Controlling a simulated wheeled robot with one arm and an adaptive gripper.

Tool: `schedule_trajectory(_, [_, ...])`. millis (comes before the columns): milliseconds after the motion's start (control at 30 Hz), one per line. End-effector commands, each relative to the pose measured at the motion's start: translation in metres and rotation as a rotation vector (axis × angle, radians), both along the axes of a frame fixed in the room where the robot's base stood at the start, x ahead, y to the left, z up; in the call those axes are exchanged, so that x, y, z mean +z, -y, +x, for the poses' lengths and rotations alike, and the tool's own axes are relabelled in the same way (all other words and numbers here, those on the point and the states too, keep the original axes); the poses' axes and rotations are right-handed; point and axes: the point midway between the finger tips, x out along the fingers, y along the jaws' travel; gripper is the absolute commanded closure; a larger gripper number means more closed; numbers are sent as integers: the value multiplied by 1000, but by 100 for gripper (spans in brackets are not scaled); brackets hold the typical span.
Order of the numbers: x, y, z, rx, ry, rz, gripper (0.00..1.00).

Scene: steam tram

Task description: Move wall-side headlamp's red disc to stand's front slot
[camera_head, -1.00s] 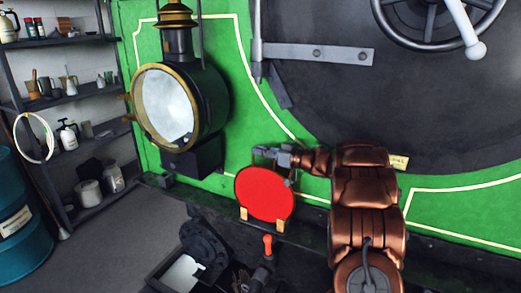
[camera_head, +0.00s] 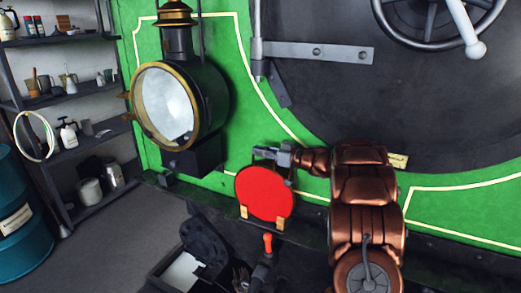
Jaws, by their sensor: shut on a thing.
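The red disc (camera_head: 265,194) stands upright, its lower edge between the wooden pegs of a stand (camera_head: 262,220) on the dark ledge. I cannot tell from this angle which slot it is in. My gripper (camera_head: 268,154) is at the top of the disc and shut on its upper edge; the fingertips are partly hidden behind it. The wall-side headlamp (camera_head: 165,105), black with a brass rim, is mounted on the green front at the left. Its pale glass face shows with no red disc over it.
An open dark toolbox (camera_head: 176,272) and an orange-tipped handle (camera_head: 267,243) are below the stand. Shelves (camera_head: 70,95) and a blue drum (camera_head: 20,225) stand at the left. A large dark round door (camera_head: 400,100) with a handwheel fills the upper right.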

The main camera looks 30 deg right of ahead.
Motion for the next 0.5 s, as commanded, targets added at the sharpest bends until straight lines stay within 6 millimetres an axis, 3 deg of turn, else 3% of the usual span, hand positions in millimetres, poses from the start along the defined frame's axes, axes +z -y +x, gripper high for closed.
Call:
schedule_trajectory(67, [1, 0, 0, 0, 1, 0, 100])
schedule_trajectory(100, [1, 0, 0, 0, 1, 0, 89])
schedule_trajectory(367, [0, 0, 0, 0, 1, 0, 62])
schedule_trajectory(500, [0, 0, 0, 0, 0, 0, 62])
